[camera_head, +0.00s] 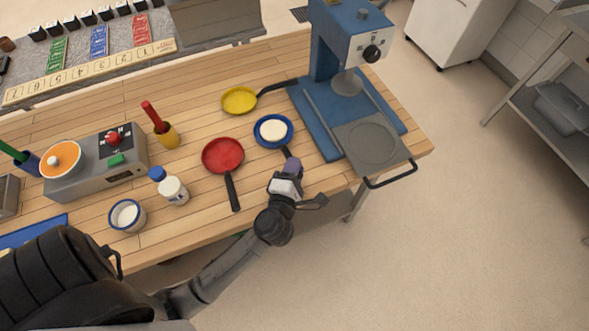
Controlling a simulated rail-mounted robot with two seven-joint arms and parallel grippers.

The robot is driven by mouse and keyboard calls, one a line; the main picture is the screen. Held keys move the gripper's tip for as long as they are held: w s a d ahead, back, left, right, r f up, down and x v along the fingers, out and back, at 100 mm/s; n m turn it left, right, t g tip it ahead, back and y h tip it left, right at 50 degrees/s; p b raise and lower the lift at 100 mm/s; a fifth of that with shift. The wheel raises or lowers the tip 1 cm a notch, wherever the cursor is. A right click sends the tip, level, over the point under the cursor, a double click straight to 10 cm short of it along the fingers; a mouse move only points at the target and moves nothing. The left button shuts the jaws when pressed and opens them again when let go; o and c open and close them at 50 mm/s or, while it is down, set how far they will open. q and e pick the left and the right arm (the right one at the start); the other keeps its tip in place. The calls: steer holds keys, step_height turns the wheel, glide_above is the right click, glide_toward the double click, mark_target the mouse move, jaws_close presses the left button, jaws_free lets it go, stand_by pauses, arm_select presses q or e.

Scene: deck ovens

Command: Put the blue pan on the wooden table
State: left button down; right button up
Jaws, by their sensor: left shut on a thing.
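The blue pan (258,135) is at the right part of the wooden table (195,205), with a round white piece (273,131) in it. My left gripper (289,168) is shut on the pan's handle, near the table's front edge. The pan looks level. I cannot tell whether its base touches the table top or is slightly above it. Part of the handle is hidden by the gripper. My right gripper is not in view.
A red pan (222,155) lies left of the blue pan and a yellow pan (239,100) behind it. A blue press machine (323,125) stands close on the right. A white bottle (173,189), a bowl (127,216) and a grey control box (85,174) are further left.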

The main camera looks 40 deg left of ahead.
arm_select(q)
steer(key=shift+f, duration=0.1)
steer(key=shift+f, duration=0.1)
steer(key=c, duration=1)
jaws_free()
